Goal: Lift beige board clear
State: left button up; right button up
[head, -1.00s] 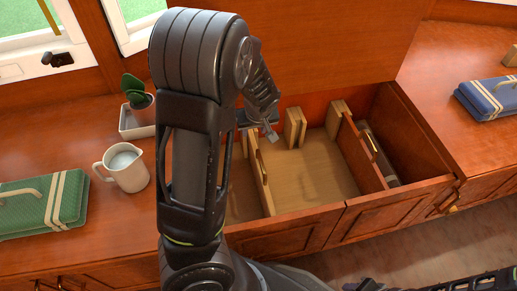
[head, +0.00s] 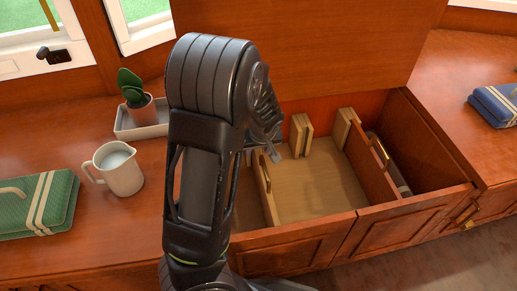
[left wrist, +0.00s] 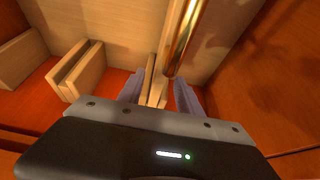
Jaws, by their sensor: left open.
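The open chest compartment has a beige flat board (head: 318,185) as its floor. A thin upright beige board (head: 266,196) with a brass handle (head: 266,172) stands along its left side. My left gripper (head: 270,150) is over the far end of this upright board, partly hidden by my arm. In the left wrist view the open fingers (left wrist: 160,88) sit on either side of a thin beige edge (left wrist: 151,80), with the brass handle (left wrist: 181,38) close by. I cannot tell whether they touch it. My right gripper is out of view.
Short beige blocks (head: 300,135) stand at the back wall. A second divider (head: 372,165) has a handle, with a darker bay to its right. The raised lid (head: 310,50) stands behind.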

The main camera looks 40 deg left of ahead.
pick_arm(q)
jog(key=b+x, duration=0.2)
jog(key=x, duration=0.2)
jog(key=shift+f, duration=0.2)
jog(key=shift+w+a+f, duration=0.15)
jog(key=shift+a+f, duration=0.05)
jog(key=shift+f, duration=0.25)
jog(key=shift+c, duration=0.4)
grip_shut()
jog(key=shift+r, duration=0.2)
dwell(0.4)
